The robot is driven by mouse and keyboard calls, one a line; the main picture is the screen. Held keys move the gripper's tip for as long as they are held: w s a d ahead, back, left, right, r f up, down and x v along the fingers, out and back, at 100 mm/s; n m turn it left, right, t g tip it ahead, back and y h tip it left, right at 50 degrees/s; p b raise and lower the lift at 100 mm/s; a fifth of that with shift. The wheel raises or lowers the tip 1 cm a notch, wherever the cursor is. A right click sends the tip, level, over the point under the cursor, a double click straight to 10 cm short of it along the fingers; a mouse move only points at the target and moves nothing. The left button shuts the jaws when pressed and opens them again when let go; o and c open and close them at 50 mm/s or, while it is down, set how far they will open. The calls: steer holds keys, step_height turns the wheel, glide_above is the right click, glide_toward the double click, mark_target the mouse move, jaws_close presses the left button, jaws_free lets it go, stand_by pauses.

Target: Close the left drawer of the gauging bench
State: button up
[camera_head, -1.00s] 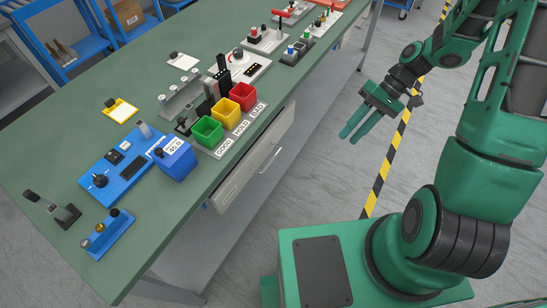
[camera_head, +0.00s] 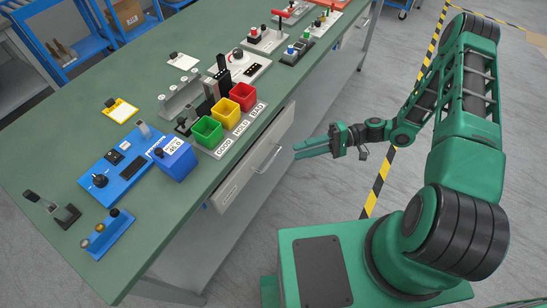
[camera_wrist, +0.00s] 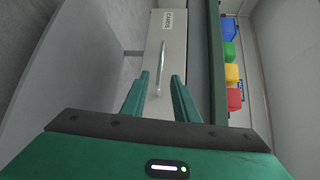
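The gauging bench (camera_head: 150,245) has a green top and runs diagonally across the head view. A pale drawer front (camera_head: 233,190) with a bar handle (camera_head: 268,159) shows under its right-hand edge; how far it stands out is hard to tell. In the wrist view, the drawer front (camera_wrist: 180,45) lies ahead, with a label and its handle (camera_wrist: 160,68) in line with the gap between my fingers. My gripper (camera_head: 296,151) points left at the drawer, its fingers apart and empty (camera_wrist: 160,78). It appears short of the drawer front.
Green, yellow and red bins (camera_head: 227,114) stand near the bench edge above the drawer, beside a blue box (camera_head: 174,160). Other fixtures cover the bench top. The floor between bench and my base is clear, with a yellow-black stripe (camera_head: 378,183) behind my gripper.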

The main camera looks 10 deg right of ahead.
mark_target(273, 158)
steer(key=a, duration=0.3)
steer(key=s+a+f, duration=0.1)
steer(key=a, duration=0.6)
steer(key=shift+s+a+f, duration=0.25)
steer(key=shift+a, duration=0.05)
jaws_close()
